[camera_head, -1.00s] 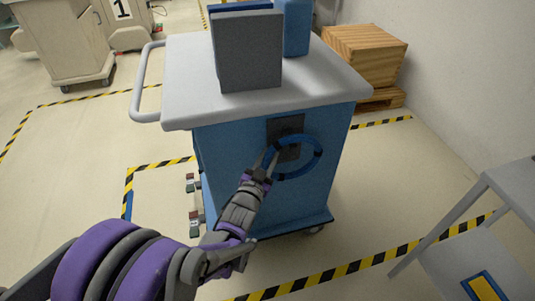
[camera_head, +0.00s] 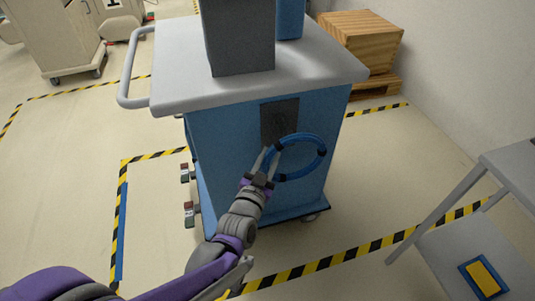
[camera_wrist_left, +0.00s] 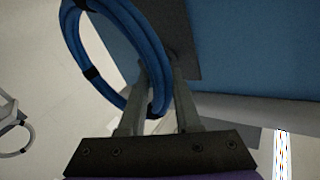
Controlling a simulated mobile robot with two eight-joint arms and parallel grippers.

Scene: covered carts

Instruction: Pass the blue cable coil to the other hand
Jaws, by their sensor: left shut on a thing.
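The blue cable coil (camera_head: 321,150) is a ring with dark bands, in front of the blue side of a cart. My left gripper (camera_head: 271,158) is shut on the coil's left edge. In the left wrist view the blue cable coil (camera_wrist_left: 148,50) passes between the two fingers of my left gripper (camera_wrist_left: 156,108). Behind it is a dark square panel (camera_head: 279,118) on the cart's side. I cannot tell whether the coil touches the cart. My right gripper is not in view.
The blue cart (camera_head: 225,140) has a grey top carrying a grey box (camera_head: 238,38) and a blue object (camera_head: 290,18). A grey table (camera_head: 512,175) stands at the right. Wooden crates (camera_head: 360,45) stand behind the cart. Striped tape marks the open floor.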

